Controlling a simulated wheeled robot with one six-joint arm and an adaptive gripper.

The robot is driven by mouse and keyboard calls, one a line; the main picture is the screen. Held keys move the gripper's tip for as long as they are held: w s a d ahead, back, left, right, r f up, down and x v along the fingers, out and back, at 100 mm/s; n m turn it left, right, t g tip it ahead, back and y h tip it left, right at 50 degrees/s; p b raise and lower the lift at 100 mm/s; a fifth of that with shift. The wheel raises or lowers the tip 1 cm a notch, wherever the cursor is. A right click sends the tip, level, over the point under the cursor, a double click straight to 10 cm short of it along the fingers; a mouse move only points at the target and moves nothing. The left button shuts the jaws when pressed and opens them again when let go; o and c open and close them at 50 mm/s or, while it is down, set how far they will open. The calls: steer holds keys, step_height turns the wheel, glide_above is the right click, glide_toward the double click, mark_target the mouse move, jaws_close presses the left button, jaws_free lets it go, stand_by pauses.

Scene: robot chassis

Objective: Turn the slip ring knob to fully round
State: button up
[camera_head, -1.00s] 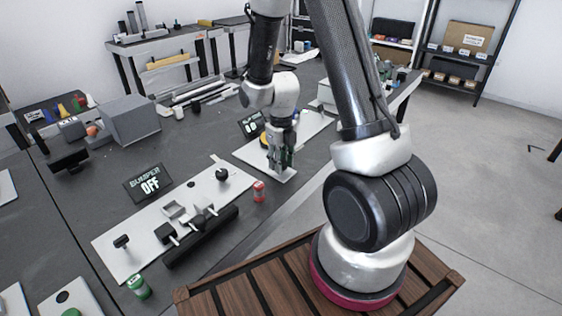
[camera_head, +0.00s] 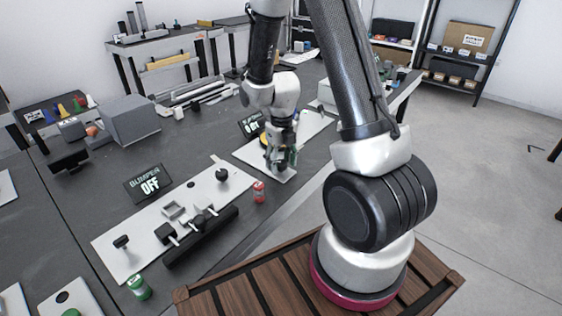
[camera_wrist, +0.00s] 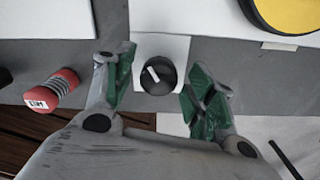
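A round black knob (camera_wrist: 158,75) with a white pointer line sits on a white plate (camera_wrist: 160,45) in the wrist view. Its line slants from upper left to lower right. My gripper (camera_wrist: 161,68) is open, with a green-padded finger on either side of the knob and a visible gap to each. In the head view my gripper (camera_head: 280,158) is low over the near end of a white panel (camera_head: 294,174) and hides the knob. A small dark display (camera_head: 251,124) with white characters stands behind; its text is too small to read surely.
A yellow disc (camera_wrist: 290,12) lies beyond the right finger. A red-capped part (camera_wrist: 52,91) is left of the gripper, also at the panel's left in the head view (camera_head: 259,191). A bumper panel (camera_head: 135,234) with a display (camera_head: 148,183) reading "BUMPER OFF" stands further left.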

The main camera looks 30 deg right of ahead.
mark_target(281, 162)
steer(key=shift+r, duration=0.1)
step_height(281, 162, up, 12)
stand_by(0.5)
